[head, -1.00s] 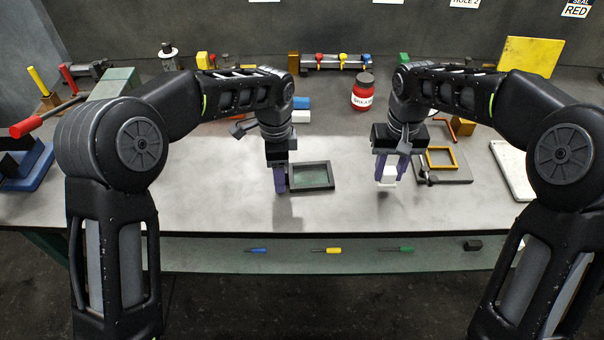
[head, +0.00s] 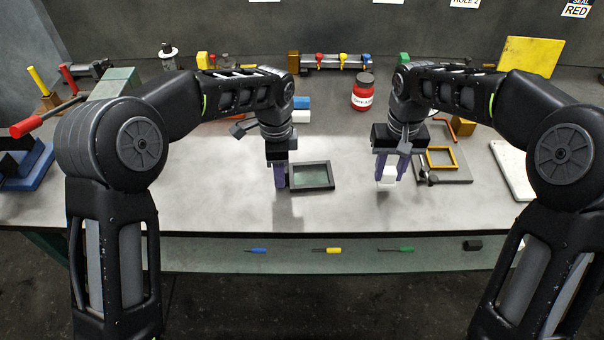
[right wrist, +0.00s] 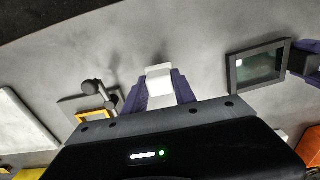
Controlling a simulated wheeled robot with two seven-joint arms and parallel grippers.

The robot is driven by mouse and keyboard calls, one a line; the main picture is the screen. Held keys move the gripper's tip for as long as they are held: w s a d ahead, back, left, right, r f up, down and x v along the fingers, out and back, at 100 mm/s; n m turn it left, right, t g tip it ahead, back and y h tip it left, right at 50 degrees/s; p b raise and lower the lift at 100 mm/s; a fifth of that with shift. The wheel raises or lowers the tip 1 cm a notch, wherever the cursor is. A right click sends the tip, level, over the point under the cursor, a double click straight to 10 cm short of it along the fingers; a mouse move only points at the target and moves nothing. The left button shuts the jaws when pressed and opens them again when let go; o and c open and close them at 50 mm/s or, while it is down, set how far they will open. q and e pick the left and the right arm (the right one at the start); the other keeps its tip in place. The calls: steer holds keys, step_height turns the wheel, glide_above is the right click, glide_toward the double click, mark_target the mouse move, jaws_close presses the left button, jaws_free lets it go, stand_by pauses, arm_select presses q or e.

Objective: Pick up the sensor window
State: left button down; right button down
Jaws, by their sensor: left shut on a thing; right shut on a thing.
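A dark grey rectangular frame with a greenish pane (head: 313,176), which looks like the sensor window, lies on the bench in the middle. My left gripper (head: 281,177) is shut on its left edge. The frame also shows in the right wrist view (right wrist: 258,66), with a purple finger of the left gripper at its edge. My right gripper (head: 390,170) is shut on a small white piece (right wrist: 159,80), to the right of the frame. In the head view the purple fingers partly hide the white piece.
A yellow frame on a grey plate with a clamp (head: 455,180) stands just right of my right gripper. A white tray (head: 513,170) is at right. The bench front is clear.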

arm_select(q)
steer(key=shift+r, duration=0.15)
step_height(320, 180, up, 10)
steer(key=shift+f+b, duration=0.1)
steer(key=shift+b, duration=0.4)
arm_select(e)
steer(key=shift+f, duration=0.5)
arm_select(q)
steer(key=shift+f, duration=0.1)
